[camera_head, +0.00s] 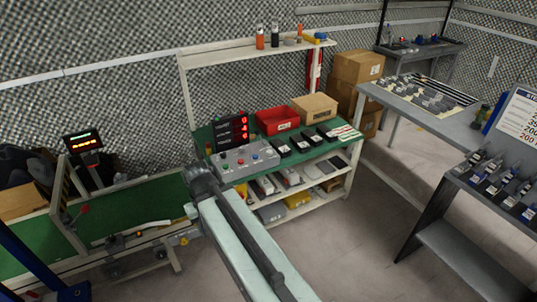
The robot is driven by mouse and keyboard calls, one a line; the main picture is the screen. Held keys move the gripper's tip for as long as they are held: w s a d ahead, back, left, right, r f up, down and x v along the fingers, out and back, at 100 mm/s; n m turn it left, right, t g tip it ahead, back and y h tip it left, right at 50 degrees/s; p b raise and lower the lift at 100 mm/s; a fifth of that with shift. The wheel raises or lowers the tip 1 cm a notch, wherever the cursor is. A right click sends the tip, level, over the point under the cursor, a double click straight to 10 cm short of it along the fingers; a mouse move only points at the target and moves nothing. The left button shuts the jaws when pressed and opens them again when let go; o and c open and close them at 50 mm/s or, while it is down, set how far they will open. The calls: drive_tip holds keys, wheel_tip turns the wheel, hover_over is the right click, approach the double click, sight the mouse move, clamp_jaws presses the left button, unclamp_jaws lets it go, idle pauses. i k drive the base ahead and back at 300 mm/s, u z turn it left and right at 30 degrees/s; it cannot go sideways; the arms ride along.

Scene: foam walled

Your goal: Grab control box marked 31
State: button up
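No number 31 can be read on any box at this size. A grey control box (245,158) with coloured buttons sits on the front left of the green-topped bench (205,133). Small dark boxes with pale labels lie in a row to its right, among them one dark box (281,146). My arm reaches up from the bottom of the view. Its dark end, my gripper (199,180), appears just left of and below the grey control box in the picture. The fingers cannot be made out, and whether it touches the bench is unclear.
A red digit display (231,131), a red bin (277,120) and a cardboard box (315,108) stand behind the boxes. A green conveyor (150,205) lies left. Grey tables with small devices stand right, including a near one (455,190). Floor between is clear.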

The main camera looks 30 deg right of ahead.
sight(277, 144)
drive_tip(key=u, duration=0.1)
drive_tip(key=i, duration=1.7)
drive_tip(key=z, duration=0.25)
